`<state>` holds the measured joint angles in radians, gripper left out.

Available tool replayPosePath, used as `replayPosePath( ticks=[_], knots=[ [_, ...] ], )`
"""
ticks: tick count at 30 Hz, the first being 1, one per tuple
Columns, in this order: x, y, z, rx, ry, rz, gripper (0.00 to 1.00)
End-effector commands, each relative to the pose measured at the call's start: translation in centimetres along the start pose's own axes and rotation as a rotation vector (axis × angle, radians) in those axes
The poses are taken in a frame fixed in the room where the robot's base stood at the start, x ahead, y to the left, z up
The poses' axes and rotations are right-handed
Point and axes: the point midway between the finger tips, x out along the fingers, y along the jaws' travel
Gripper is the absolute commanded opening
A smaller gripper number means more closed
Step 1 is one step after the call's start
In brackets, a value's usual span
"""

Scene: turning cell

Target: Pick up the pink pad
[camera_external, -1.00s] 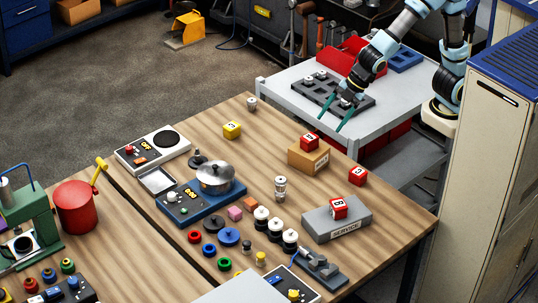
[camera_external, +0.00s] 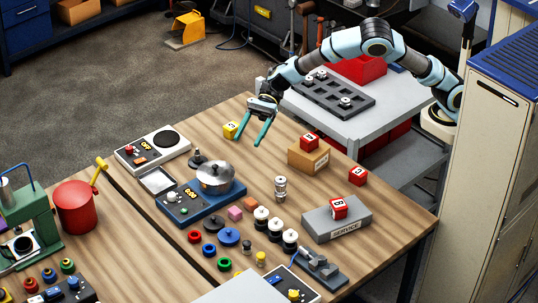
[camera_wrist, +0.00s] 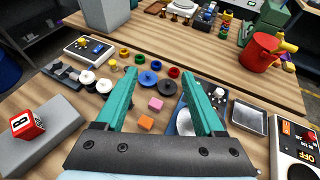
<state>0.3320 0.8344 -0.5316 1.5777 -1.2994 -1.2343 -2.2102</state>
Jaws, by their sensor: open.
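The pink pad (camera_external: 235,213) is a small pink block lying on the wooden table, beside an orange block (camera_external: 250,203) and in front of the blue unit with the metal pot. In the wrist view the pink pad (camera_wrist: 156,103) shows between my two teal fingers, farther off than the orange block (camera_wrist: 146,123). My gripper (camera_external: 251,143) is open and empty above the far part of the table, near the yellow cube. It is well apart from the pink pad. Its fingers also show in the wrist view (camera_wrist: 166,85).
The metal pot (camera_external: 215,177) stands on the blue unit left of the pad. Black-and-white knobs (camera_external: 261,217) and a blue disc (camera_external: 228,236) lie close by.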

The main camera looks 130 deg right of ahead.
Motion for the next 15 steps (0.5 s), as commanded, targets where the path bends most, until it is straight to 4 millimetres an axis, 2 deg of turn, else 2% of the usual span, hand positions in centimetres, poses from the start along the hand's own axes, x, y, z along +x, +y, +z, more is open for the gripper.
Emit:
replayPosePath(
  ticks=[1,9,12,15],
  knots=[
    [0.9,0.1,-2.2,0.009,0.006,0.002,0.7],
    [4.8,0.1,-11.8,0.011,0.003,-0.002,0.7],
    [6.2,0.1,-14.8,0.01,0.001,-0.002,0.7],
    [6.9,0.1,-16.6,0.007,0.0,-0.004,0.7]
  ],
)
